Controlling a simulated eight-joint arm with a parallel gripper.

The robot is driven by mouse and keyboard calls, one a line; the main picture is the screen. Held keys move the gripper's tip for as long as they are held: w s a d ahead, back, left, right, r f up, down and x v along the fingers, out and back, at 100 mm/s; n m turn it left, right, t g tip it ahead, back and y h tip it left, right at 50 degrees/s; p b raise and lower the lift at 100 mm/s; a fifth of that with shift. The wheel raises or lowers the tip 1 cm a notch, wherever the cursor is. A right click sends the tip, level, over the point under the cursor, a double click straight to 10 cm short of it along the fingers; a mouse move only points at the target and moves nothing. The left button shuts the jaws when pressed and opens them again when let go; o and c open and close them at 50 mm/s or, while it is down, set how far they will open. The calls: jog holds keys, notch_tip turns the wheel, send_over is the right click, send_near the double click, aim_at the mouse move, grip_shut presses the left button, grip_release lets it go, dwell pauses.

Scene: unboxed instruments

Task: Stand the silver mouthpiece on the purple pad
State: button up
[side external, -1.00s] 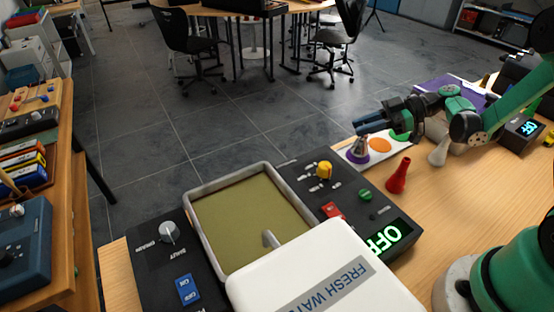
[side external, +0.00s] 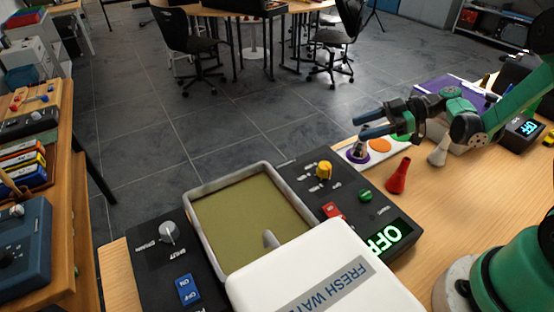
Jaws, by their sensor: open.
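The silver mouthpiece (side external: 360,148) stands upright on the purple pad (side external: 351,157), a round spot at the near-left end of a white strip. My gripper (side external: 364,125) is open, its two blue fingers spread and pointing left. In this view the fingers appear just above the mouthpiece, apart from it and empty. The mouthpiece hides part of the purple pad.
An orange pad (side external: 380,145) and a green pad (side external: 400,136) share the white strip. A red cone (side external: 398,176) and a pale cone (side external: 438,152) stand on the wooden table to the right. A black control panel with a basin (side external: 190,215) fills the front.

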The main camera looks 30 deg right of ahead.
jog(key=s+d+r, duration=0.2)
jog(key=d+r, duration=0.1)
jog(key=r, duration=0.6)
jog(key=s+a+f+m+h, duration=0.1)
jog(key=s+a+m+h, duration=0.5)
jog(key=a+m+h, duration=0.5)
jog(key=shift+m+h, duration=0.3)
jog(key=shift+m, duration=0.2)
dwell(0.4)
